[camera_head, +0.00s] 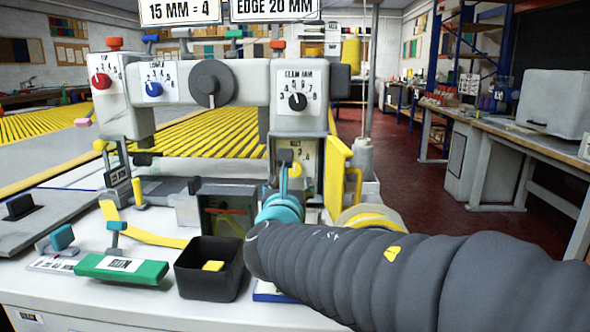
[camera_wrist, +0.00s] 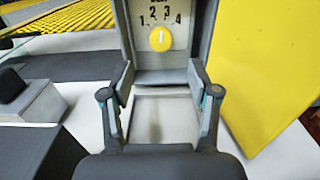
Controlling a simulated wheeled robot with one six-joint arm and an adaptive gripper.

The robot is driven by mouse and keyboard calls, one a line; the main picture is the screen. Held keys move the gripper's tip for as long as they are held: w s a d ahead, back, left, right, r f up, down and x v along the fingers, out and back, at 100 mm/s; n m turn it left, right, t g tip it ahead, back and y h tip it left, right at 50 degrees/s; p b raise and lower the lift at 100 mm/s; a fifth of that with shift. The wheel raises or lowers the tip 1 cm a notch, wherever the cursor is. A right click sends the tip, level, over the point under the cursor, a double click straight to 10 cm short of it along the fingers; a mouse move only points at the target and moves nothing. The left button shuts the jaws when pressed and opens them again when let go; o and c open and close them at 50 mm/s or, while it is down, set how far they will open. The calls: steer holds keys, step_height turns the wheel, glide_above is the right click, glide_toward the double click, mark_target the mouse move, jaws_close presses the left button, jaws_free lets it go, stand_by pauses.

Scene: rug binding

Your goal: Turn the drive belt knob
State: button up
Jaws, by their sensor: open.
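A round yellow knob (camera_wrist: 161,38) with a pale pointer mark sits on a white dial plate numbered 1 to 4 in the wrist view. Its pointer looks roughly upright, between 2 and 3. The label above it is cut off. The knob also shows low on the machine's right column (camera_head: 295,170) in the head view, partly behind my gripper. My gripper (camera_wrist: 160,85) is open and empty, its two fingers spread left and right below the knob. In the head view my gripper (camera_head: 285,175) is in front of the column, partly hiding the dial. I see no contact with the knob.
A yellow panel (camera_wrist: 265,75) stands close to the right of the fingers. Above are a black knob (camera_head: 298,101), a grey handwheel (camera_head: 211,84), a blue knob (camera_head: 153,89) and a red knob (camera_head: 101,81). A black bin (camera_head: 208,282) with a yellow piece stands at the front.

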mark_target(294, 169)
steer(key=w, duration=0.9)
steer(key=shift+w+d+p, duration=0.2)
steer(key=shift+w+p, duration=0.15)
steer(key=shift+p, duration=0.05)
